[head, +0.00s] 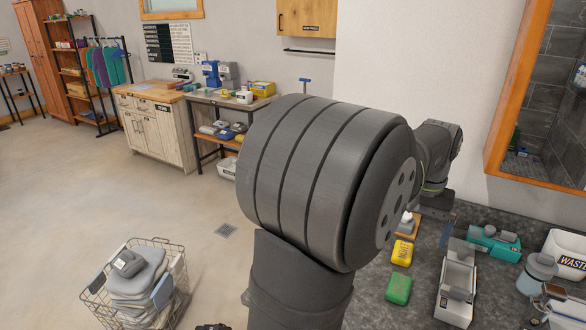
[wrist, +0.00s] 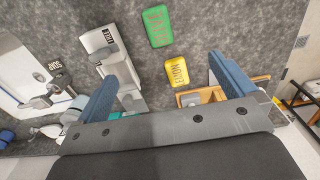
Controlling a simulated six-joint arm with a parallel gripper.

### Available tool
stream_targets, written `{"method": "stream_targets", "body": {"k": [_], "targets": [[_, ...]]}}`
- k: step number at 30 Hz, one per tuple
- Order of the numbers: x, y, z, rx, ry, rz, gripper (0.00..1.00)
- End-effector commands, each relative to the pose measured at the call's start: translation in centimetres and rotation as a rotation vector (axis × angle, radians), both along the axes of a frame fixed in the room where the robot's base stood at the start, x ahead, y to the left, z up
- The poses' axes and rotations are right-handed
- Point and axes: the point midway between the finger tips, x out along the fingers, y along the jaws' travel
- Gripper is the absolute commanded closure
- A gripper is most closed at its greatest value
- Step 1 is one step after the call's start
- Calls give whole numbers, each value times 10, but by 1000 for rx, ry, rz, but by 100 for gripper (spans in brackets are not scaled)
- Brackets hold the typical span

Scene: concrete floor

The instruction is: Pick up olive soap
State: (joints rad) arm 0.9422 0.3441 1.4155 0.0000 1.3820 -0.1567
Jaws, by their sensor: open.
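A green soap bar (head: 398,289) lies flat on the grey counter, and it also shows in the wrist view (wrist: 158,27). Its lettering is too small to read surely; it is the only green bar I see there. A yellow bar (head: 402,253), which reads as lemon, lies next to it and also shows in the wrist view (wrist: 177,71). My gripper (wrist: 163,68) is open, with its blue fingers spread wide and nothing held. In the wrist view the yellow bar appears between the fingers and the green bar beyond the fingertips. In the head view my arm hides much of the gripper.
A long white holder (head: 455,296) with grey items stands right of the green bar. A teal box (head: 490,238), a white waste bin (head: 566,258) and a pale blue bottle (head: 537,272) stand further right. A wooden tray (wrist: 259,80) lies close to the yellow bar.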

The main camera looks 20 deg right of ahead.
Motion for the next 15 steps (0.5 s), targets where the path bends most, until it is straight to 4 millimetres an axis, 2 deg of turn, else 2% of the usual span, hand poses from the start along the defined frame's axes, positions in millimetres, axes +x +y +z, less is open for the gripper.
{"method": "stream_targets", "body": {"k": [2,5,15], "targets": [[0,0,0,0,0,0,4],[0,0,0,0,0,0,24],[-3,3,0,-11,-13,1,25]]}}
